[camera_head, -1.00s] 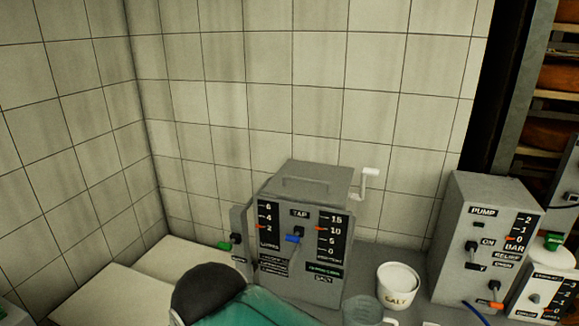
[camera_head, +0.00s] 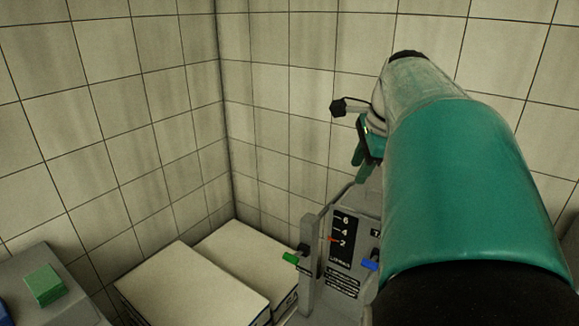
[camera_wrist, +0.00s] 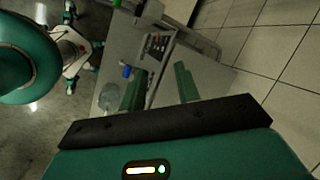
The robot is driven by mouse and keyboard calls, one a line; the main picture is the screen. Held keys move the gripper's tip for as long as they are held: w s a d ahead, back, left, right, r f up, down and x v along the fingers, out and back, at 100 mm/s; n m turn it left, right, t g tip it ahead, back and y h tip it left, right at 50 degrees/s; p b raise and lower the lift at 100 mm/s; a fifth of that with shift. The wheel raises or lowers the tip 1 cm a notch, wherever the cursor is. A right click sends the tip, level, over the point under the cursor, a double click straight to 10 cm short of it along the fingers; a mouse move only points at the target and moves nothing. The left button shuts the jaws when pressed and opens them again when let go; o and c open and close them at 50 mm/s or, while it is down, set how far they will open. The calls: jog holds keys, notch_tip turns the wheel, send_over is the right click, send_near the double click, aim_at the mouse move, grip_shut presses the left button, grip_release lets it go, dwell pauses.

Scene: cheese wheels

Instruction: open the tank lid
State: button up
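The grey tank (camera_head: 345,240) with its scale panel stands in the lower middle of the head view, largely hidden behind my arm. Its lid and lid handle are mostly covered there. My gripper (camera_head: 365,152) hangs just above the tank top, fingers pointing down. In the wrist view its two green fingers (camera_wrist: 159,88) are apart with nothing clearly held between them. The tank's grey body and black panel (camera_wrist: 157,45) show beyond the fingers. I cannot tell whether a finger touches the lid.
Pale boxes (camera_head: 195,285) lie left of the tank. A grey unit with a green block (camera_head: 44,285) is at the lower left. Tiled walls close off the back and left.

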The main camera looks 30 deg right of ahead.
jog(key=s+d+r+m, duration=0.2)
jog(key=s+d+m, duration=0.2)
jog(key=d+m, duration=0.55)
jog(key=w+d+f, duration=0.1)
jog(key=f, duration=0.3)
jog(key=w+f+n, duration=0.1)
jog(key=w+f, duration=0.1)
jog(key=f, duration=0.2)
jog(key=w+d+f+n, duration=0.1)
jog(key=w+f, duration=0.1)
jog(key=f, duration=0.2)
jog(key=shift+w+d+t, duration=0.2)
jog(key=shift+d+t, duration=0.1)
jog(key=shift+d, duration=0.05)
grip_shut()
